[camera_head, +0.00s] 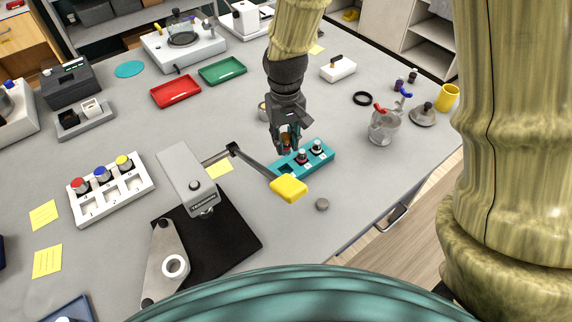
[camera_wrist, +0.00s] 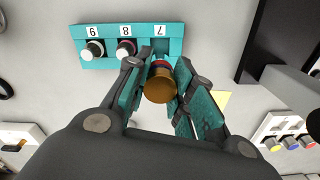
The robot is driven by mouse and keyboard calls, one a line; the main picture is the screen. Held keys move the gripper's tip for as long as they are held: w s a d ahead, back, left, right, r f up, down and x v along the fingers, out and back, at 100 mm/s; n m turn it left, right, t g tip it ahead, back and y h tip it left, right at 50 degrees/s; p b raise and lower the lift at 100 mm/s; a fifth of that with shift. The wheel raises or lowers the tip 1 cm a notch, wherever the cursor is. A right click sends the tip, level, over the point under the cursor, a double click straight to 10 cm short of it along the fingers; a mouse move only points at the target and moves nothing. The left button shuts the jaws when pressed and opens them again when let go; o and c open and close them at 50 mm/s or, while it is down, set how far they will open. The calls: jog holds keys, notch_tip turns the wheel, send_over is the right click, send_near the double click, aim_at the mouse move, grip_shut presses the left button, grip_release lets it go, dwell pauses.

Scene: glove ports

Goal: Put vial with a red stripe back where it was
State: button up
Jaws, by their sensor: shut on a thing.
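My gripper (camera_head: 287,146) is shut on an amber vial with a red stripe (camera_wrist: 160,84). In the wrist view, the vial sits between the two teal-padded fingers with its brown end towards the camera. A teal rack (camera_head: 327,156) lies beneath my gripper. In the wrist view, the rack (camera_wrist: 92,62) shows the labels 7, 8 and 9. Two vials with dark and white tops stand at 8 (camera_wrist: 125,50) and 9 (camera_wrist: 94,50). No vial stands at 7; the held vial is close to that end and partly covers it. Contact with the rack cannot be told.
A jointed arm with a yellow end (camera_head: 289,188) reaches close to the rack's front left. A small grey disc (camera_head: 322,204) lies in front. A white rack with coloured caps (camera_head: 112,189) stands left. Red (camera_head: 175,91) and green (camera_head: 222,71) trays lie behind.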

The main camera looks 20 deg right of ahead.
jog(key=shift+f+p, duration=1.3)
jog(key=shift+f, duration=3.25)
jog(key=o, duration=1)
jog(key=shift+r, duration=0.1)
jog(key=shift+r+b, duration=1.95)
jog(key=shift+r, duration=4)
